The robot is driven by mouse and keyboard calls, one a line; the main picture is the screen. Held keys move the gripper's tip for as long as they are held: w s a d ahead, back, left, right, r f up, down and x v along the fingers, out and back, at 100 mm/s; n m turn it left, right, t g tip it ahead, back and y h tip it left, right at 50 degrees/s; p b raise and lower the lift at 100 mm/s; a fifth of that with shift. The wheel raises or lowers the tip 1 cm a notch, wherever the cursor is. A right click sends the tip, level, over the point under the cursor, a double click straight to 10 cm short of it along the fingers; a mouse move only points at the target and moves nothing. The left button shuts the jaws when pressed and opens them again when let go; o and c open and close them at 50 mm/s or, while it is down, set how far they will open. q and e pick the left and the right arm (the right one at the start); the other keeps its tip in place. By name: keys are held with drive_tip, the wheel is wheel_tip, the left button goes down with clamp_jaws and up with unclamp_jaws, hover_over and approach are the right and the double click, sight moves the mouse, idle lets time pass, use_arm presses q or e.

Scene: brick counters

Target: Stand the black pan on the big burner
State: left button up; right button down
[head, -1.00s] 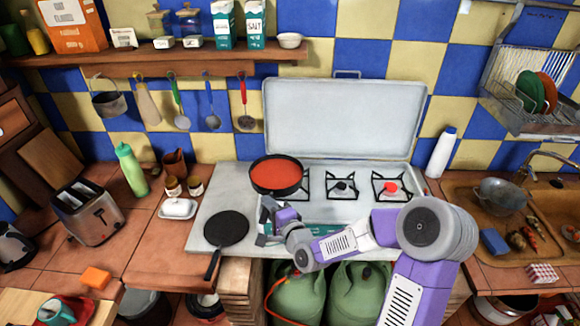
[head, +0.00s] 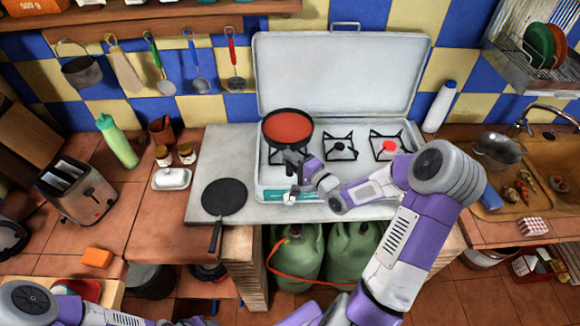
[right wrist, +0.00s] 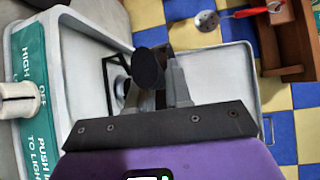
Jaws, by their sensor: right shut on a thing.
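A round dark pan with a red inside (head: 287,127) is over the left burner (head: 276,157) of the white stove; that burner is mostly hidden. A grate shows at the pan's lower edge; I cannot tell whether they touch. My right gripper (head: 294,163) is at the near side of this pan, shut on its handle. In the right wrist view a dark round end (right wrist: 148,68) shows between the fingers, seemingly the handle's end. A flat all-black pan (head: 224,197) lies on the counter left of the stove, handle toward me. My left gripper is out of view.
The middle burner (head: 340,147) and the right burner with a red cap (head: 389,147) are bare. The raised stove lid (head: 340,75) stands behind. A butter dish (head: 172,179) and jars sit to the left. A white bottle (head: 440,106) stands right of the stove.

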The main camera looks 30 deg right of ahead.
wheel_tip(320, 180, down, 3)
drive_tip(key=shift+a+r+b, duration=0.1)
drive_tip(key=shift+b, duration=0.25)
drive_tip(key=shift+w+f, duration=0.1)
drive_tip(key=shift+f, duration=0.25)
drive_tip(key=shift+r, duration=0.1)
drive_tip(key=shift+f, duration=0.3)
drive_tip(key=c, duration=1)
unclamp_jaws()
drive_tip(key=shift+c, duration=0.2)
